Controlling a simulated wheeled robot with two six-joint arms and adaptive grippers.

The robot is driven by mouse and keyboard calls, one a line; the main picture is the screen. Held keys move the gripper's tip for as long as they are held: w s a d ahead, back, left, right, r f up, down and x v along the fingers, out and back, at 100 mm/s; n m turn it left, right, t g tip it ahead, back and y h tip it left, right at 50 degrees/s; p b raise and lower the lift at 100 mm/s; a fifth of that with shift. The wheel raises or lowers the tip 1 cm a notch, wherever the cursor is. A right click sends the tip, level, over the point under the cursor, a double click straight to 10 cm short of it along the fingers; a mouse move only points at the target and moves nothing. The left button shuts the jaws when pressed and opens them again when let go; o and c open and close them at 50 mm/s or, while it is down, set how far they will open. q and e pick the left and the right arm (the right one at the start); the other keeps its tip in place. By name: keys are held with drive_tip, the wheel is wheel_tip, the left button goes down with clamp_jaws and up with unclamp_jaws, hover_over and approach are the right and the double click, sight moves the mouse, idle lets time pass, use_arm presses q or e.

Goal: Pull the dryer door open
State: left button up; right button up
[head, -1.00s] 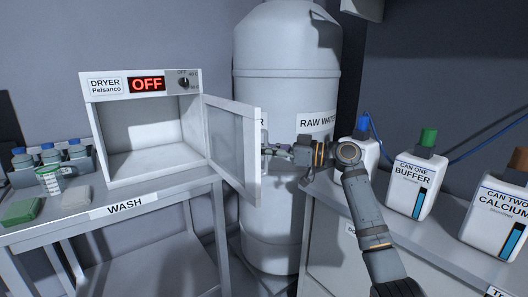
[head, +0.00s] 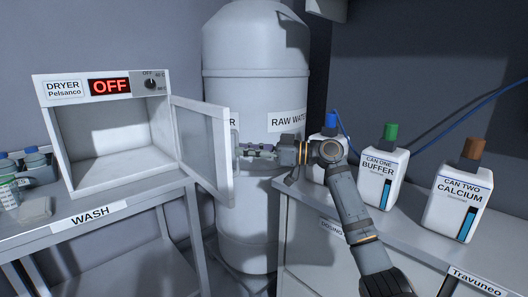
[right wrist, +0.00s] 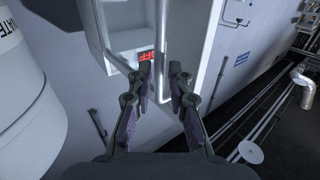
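The dryer (head: 108,80) stands on the bench at left, with a red OFF display. Its framed, glazed dryer door (head: 204,142) stands swung well open on the right side, and the empty-looking interior shows. My right gripper (head: 242,151) is at the door's free edge, beside its outer face. In the right wrist view, my right gripper's fingers (right wrist: 160,72) are apart, with the thin door handle (right wrist: 161,30) running in line with the gap between them. No clear contact with the handle shows. My left gripper is not in view.
A large white raw water tank (head: 256,100) stands behind the door. The wash bench (head: 130,206) at left carries bottles. White cans, including the buffer can (head: 377,180) and calcium can (head: 456,205), stand on the right bench, close to my right arm.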

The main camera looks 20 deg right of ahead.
drive_tip(key=v, duration=0.9)
drive_tip(key=shift+f, duration=0.1)
